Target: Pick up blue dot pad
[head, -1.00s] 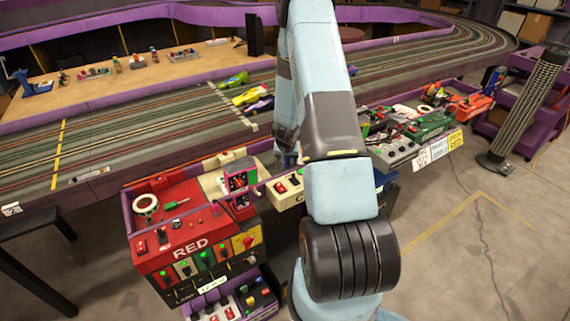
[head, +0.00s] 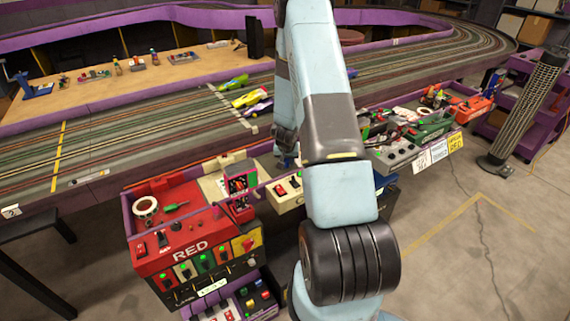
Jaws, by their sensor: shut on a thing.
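My arm rises through the middle of the head view and bends back down behind itself. A dark and pale-blue wrist part shows beside the upper arm, above the control stations. The fingers of my gripper are hidden behind the arm or too small to make out, so I cannot see what is between them. I cannot pick out a blue dot pad anywhere in the head view; it may be hidden behind my arm.
A red control station (head: 190,253) with switches and a tape roll (head: 146,206) stands at lower left. A cream switch box (head: 287,190) adjoins it. Slot cars (head: 250,98) sit on the track behind. A green station (head: 432,130) stands right.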

